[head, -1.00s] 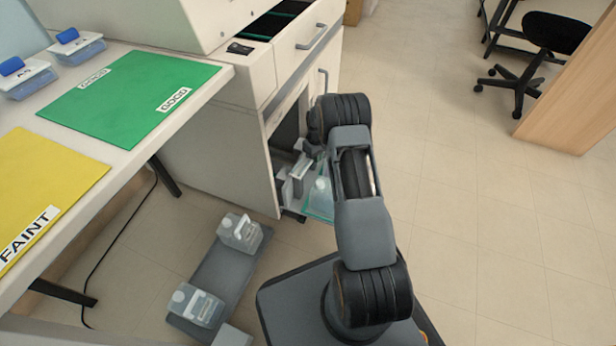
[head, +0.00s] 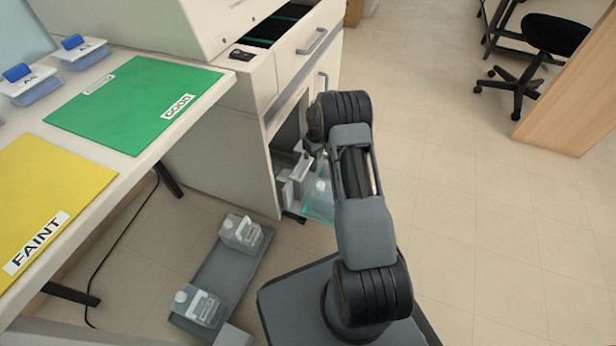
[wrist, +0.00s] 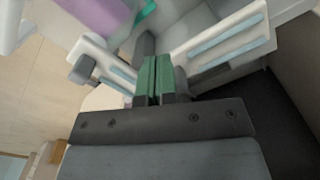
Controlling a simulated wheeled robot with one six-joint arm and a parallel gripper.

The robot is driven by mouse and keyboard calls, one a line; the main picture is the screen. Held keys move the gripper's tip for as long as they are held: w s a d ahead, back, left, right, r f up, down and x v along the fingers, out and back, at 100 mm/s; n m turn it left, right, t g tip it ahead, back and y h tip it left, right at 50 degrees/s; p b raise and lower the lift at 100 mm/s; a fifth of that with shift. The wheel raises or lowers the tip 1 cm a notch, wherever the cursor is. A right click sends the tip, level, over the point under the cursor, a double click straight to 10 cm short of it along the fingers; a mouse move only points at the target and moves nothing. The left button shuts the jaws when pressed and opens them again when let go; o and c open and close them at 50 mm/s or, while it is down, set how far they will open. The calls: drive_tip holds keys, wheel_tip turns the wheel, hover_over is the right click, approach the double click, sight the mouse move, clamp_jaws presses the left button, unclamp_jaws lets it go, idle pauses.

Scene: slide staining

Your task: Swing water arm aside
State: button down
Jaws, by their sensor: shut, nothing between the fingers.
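In the wrist view my gripper (wrist: 156,78) has green fingertips pressed together, with nothing between them. A white arm with pale blue strips (wrist: 222,42) lies just to their right. Another white arm (wrist: 108,66), with a grey knob at its end, lies to their left. I cannot tell which is the water arm, nor whether the fingers touch either one. In the head view, white arm-like parts (head: 297,178) show at the opening of the lower cabinet (head: 222,165). My own arm largely hides the gripper there.
A clear bottle (head: 321,188) stands on a teal-edged tray at the cabinet opening. A grey floor tray (head: 213,277) holds white containers. The table with green (head: 135,105) and yellow (head: 50,190) mats is at left. A purple thing (wrist: 95,12) shows in the wrist view.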

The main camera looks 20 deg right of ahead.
drive_tip(key=shift+r+p, duration=1.55)
drive_tip(key=shift+r, duration=1.15)
